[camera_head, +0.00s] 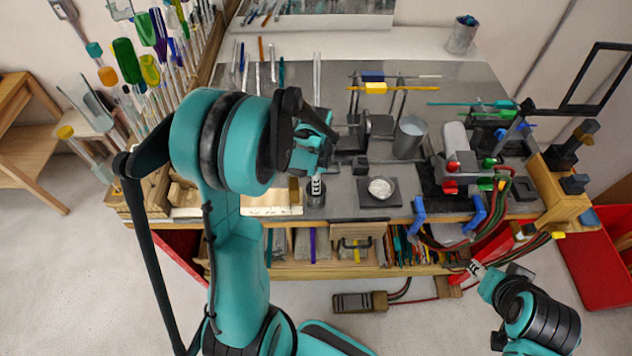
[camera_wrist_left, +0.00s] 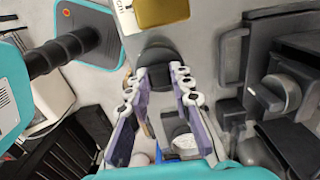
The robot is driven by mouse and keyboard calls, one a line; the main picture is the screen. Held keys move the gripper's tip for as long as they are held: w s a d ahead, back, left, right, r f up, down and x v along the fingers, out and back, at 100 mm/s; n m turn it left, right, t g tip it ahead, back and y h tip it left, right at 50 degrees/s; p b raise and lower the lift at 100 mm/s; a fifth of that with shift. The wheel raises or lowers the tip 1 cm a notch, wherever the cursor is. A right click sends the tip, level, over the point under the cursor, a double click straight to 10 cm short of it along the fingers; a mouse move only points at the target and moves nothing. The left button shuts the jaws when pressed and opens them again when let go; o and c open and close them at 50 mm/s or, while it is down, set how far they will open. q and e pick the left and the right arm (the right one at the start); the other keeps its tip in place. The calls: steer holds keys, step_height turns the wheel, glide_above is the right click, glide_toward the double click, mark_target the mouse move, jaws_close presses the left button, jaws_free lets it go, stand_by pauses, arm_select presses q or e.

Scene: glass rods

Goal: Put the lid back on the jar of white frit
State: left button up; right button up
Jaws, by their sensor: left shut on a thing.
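The open jar of white frit (camera_head: 381,188) stands on a dark square pad on the bench, its white contents showing. In the left wrist view the white frit (camera_wrist_left: 182,142) shows partly between my fingers. My left gripper (camera_head: 316,186) is to the left of the jar, pointing down. It is shut on a dark rounded piece, seemingly the lid (camera_head: 316,200), which also shows at the fingertips in the left wrist view (camera_wrist_left: 158,56). Whether the lid touches the bench is unclear. My right gripper (camera_head: 475,268) is at lower right, away from the jar, too small to read.
A brass block (camera_wrist_left: 160,12) lies just left of the lid in the head view. Dark equipment (camera_head: 360,140) and a grey cup (camera_head: 409,137) stand behind the jar. Blue clamps (camera_head: 419,210) and a torch with hoses are to the right. Glass rods stand at the left.

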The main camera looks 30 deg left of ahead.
arm_select(q)
steer(key=o, duration=1.4)
steer(key=shift+r+p, duration=2.25)
steer(key=shift+r, duration=1.3)
jaws_close()
